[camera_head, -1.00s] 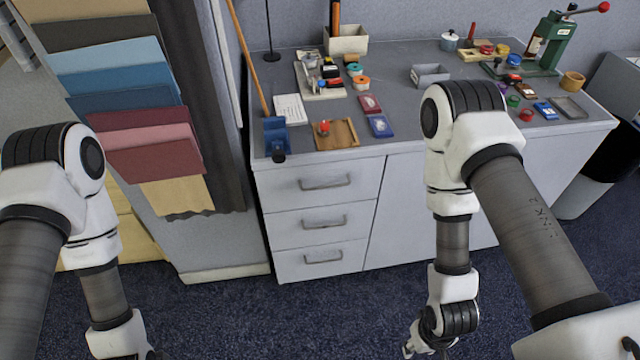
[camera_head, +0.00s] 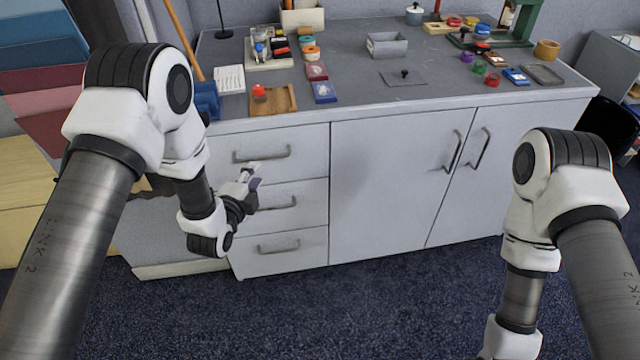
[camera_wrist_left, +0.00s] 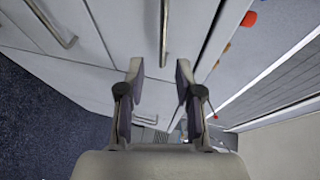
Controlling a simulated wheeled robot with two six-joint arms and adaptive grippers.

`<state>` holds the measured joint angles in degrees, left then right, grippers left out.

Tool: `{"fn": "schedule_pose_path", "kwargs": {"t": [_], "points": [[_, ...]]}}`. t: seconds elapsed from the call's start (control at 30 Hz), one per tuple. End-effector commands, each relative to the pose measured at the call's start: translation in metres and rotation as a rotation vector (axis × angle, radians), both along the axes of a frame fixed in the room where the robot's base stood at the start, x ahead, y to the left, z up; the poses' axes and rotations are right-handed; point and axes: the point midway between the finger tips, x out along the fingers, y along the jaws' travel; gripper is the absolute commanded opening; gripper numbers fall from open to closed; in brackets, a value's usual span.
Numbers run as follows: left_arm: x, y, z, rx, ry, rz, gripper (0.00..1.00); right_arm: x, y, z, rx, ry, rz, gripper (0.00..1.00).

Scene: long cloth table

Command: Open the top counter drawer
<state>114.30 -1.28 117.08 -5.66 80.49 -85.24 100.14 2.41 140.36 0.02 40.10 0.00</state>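The top counter drawer (camera_head: 308,158) is the upper of several stacked light-grey drawers at the counter's left. Its front looks flush, and its grey bar handle (camera_head: 262,154) is clear of my gripper's body. My left gripper (camera_head: 254,176) is in front of this drawer, just below the handle in the head view. In the left wrist view my left gripper (camera_wrist_left: 158,72) is open, with its two fingers apart and nothing between them. The handle (camera_wrist_left: 165,32) runs ahead of the gap between the fingertips there, apparently not touched. My right gripper is out of view.
The middle drawer handle (camera_head: 277,203) and lower drawer handle (camera_head: 278,246) are below. Cupboard doors with upright handles (camera_head: 452,150) stand to the right. A wooden tray (camera_head: 273,100) and a blue clamp-like object (camera_head: 206,100) sit near the counter edge. The carpet in front is clear.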

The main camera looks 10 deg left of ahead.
Motion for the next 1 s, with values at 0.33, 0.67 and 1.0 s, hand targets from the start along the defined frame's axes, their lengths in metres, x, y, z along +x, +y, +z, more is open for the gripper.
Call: {"fn": "schedule_pose_path", "kwargs": {"t": [0.33, 0.67, 1.0], "points": [[0.031, -0.005, -0.003, -0.001, -0.041, -0.004, 0.35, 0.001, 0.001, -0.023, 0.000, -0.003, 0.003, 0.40], [0.082, -0.010, -0.014, -0.001, -0.035, -0.002, 0.35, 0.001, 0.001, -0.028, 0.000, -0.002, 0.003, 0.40], [0.084, -0.011, -0.014, -0.001, -0.034, -0.002, 0.03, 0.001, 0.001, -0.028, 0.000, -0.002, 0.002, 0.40]]}}
